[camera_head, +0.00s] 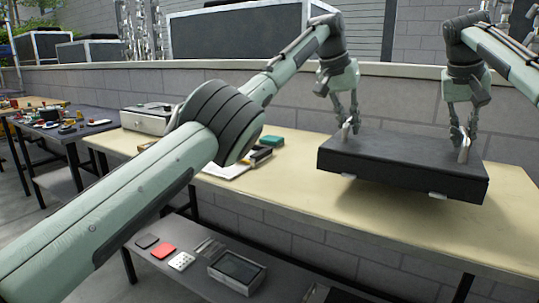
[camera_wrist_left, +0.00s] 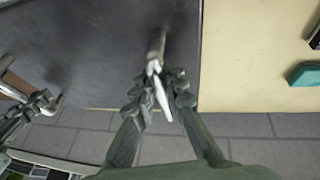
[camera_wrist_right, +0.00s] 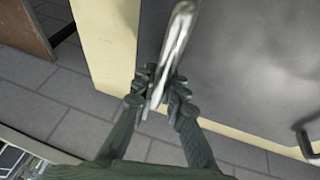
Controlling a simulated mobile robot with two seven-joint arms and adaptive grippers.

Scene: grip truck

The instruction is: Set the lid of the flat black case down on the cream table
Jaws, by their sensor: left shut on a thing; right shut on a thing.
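The flat black lid (camera_head: 400,165) is a wide dark slab over the right part of the cream table (camera_head: 300,190). It looks about level, with pale latches along its lower front edge. Whether it touches the table is hard to tell. My left gripper (camera_head: 351,124) is shut on the lid's left metal handle, which also shows in the left wrist view (camera_wrist_left: 157,50). My right gripper (camera_head: 462,143) is shut on the right metal handle, seen close in the right wrist view (camera_wrist_right: 180,35). The lid hides the table beneath it.
A silver case (camera_head: 148,118) and small items, including a teal box (camera_head: 272,141), stand on the table's left part. A lower shelf (camera_head: 190,285) holds several small things. A grey block wall (camera_head: 280,100) runs behind. The table's front right is bare.

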